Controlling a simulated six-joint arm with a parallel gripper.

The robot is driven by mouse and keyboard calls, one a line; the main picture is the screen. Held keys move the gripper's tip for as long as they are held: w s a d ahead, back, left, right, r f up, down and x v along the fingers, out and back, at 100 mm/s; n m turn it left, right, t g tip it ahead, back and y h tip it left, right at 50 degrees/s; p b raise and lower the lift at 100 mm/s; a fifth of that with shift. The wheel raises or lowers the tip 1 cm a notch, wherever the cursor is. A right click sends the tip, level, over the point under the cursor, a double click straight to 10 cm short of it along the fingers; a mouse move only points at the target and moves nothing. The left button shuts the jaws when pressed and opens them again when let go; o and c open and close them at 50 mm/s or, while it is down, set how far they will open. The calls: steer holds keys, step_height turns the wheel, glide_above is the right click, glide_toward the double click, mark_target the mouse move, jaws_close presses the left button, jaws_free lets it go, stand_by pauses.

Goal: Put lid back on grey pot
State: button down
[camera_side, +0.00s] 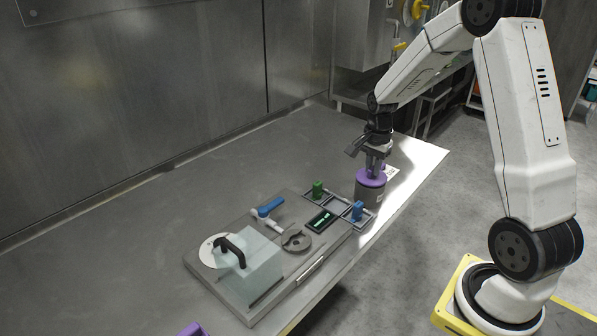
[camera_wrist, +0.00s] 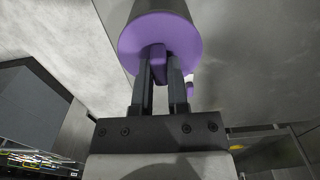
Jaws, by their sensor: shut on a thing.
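The grey pot (camera_side: 369,193) stands upright near the right edge of the steel table. The purple lid (camera_side: 371,178) is on top of it, and I see no clear gap between them. In the wrist view the lid (camera_wrist: 183,38) is a round purple disc with a knob, and the grey pot (camera_wrist: 158,8) shows beyond it. My gripper (camera_side: 376,164) is above the pot, pointing down. Its two fingers, also in the wrist view (camera_wrist: 160,62), are shut on the lid's knob.
A small rack with a green block (camera_side: 317,189) and a blue block (camera_side: 357,211) stands close left of the pot. A board (camera_side: 225,290) carries a clear box with a black handle (camera_side: 252,268), a blue-handled valve (camera_side: 270,207) and a display (camera_side: 321,221). The table behind is clear.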

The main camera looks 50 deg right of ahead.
stand_by(0.8)
steer(key=shift+c, duration=0.3)
jaws_free()
steer(key=shift+r, duration=0.1)
steer(key=shift+r, duration=3.35)
jaws_close()
